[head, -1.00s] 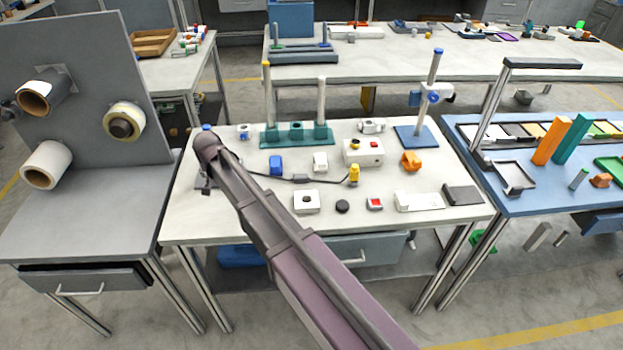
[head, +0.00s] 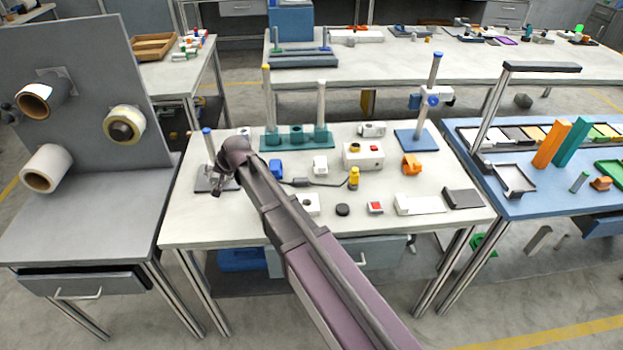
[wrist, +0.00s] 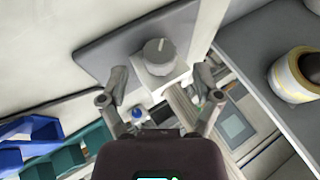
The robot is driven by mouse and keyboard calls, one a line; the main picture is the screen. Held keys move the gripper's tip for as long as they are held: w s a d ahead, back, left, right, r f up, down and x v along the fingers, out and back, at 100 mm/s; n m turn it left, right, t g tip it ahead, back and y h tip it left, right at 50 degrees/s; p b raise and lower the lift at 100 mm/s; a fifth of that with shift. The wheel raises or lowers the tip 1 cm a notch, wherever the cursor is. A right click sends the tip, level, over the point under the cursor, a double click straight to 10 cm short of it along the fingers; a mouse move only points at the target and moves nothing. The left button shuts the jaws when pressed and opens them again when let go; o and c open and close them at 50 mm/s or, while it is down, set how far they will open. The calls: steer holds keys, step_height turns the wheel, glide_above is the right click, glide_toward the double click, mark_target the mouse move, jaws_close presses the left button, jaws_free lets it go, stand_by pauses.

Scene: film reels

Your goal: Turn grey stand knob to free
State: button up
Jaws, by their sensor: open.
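The grey stand is at the left end of the white-topped table, with an upright post (head: 210,147) capped in blue and a flat grey base (head: 203,186). In the wrist view, its round grey knob (wrist: 158,52) with a pale pointer mark sits on a whitish block above the grey base plate (wrist: 100,45). My gripper (wrist: 161,75) is open and empty, with one finger on each side of the block, and the knob shows between and just beyond the fingertips. I cannot tell whether they touch. In the head view, my gripper (head: 217,190) is over the base and the knob is not discernible.
A board with rolls (head: 123,124) stands on the left bench. A blue stand (head: 412,140) is at the back right.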

steer(key=p+v, duration=0.9)
steer(key=v, duration=0.3)
steer(key=s+d+f+g+h, duration=0.1)
steer(key=s+d, duration=0.1)
steer(key=d, duration=0.5)
steer(key=s+d+f+h, duration=0.1)
steer(key=s+d, duration=0.2)
steer(key=d, duration=0.4)
steer(key=s+d+f+n+g+h, duration=0.1)
steer(key=s+d, duration=0.1)
steer(key=d, duration=0.6)
steer(key=shift+s+g+h, duration=0.3)
steer(key=shift+s+h, duration=0.1)
steer(key=shift+d, duration=0.1)
steer(key=s+d+g+h, duration=0.1)
steer(key=s+d+g, duration=0.1)
steer(key=s+d, duration=0.6)
steer(key=d, duration=0.2)
steer(key=shift+d+f+h, duration=0.25)
steer(key=shift+d+h, duration=0.15)
